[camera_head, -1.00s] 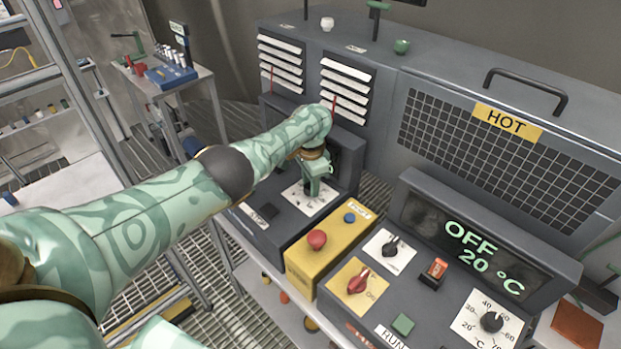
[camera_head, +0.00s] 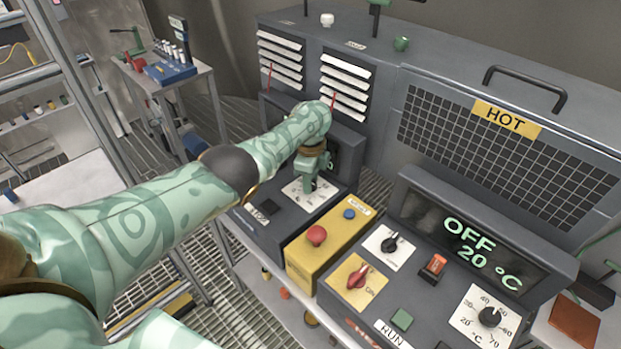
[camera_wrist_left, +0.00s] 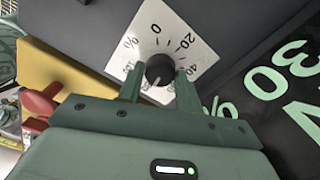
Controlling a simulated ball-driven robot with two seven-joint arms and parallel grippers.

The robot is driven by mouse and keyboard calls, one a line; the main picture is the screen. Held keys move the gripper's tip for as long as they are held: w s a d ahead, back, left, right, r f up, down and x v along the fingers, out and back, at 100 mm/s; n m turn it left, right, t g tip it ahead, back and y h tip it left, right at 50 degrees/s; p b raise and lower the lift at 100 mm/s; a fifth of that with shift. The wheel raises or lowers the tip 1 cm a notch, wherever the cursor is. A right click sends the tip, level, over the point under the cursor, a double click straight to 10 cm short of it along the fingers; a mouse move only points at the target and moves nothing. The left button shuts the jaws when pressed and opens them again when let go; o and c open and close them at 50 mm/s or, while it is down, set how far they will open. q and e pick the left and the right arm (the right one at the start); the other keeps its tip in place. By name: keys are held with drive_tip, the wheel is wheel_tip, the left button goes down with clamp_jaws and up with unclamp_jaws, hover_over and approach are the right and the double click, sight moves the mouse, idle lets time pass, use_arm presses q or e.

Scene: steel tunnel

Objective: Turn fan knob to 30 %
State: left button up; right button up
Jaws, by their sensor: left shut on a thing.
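The fan knob (camera_wrist_left: 160,69) is a dark round knob on a white dial plate (camera_wrist_left: 152,18) with 0, 20, 40 and a % sign printed around it. My left gripper (camera_wrist_left: 160,85) is shut on the knob, one finger on each side; it also shows in the head view (camera_head: 309,186), reaching down over the dial. The fingers hide part of the scale, and I cannot clearly read the knob's pointer. The display (camera_wrist_left: 285,90) beside the dial shows large green characters, partly cut off, with a 3, a 0 and a % sign among them. My right gripper is not in view.
Right of the fan panel stands a yellow box (camera_head: 310,262) with a red button (camera_head: 316,235) and a blue button (camera_head: 349,214). Further right is a heater panel with a display (camera_head: 470,235) reading OFF and 20 °C. The cabinet (camera_head: 390,60) rises behind.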

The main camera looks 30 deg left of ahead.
use_arm(q)
drive_tip(key=shift+d+r+m, duration=0.1)
drive_tip(key=shift+m, duration=0.3)
drive_tip(key=o, duration=1)
wheel_tip(320, 180, up, 7)
drive_tip(key=p, duration=0.5)
drive_tip(key=shift+w+r, duration=0.1)
drive_tip(key=shift+r, duration=0.05)
wheel_tip(320, 180, up, 9)
drive_tip(key=p, duration=0.3)
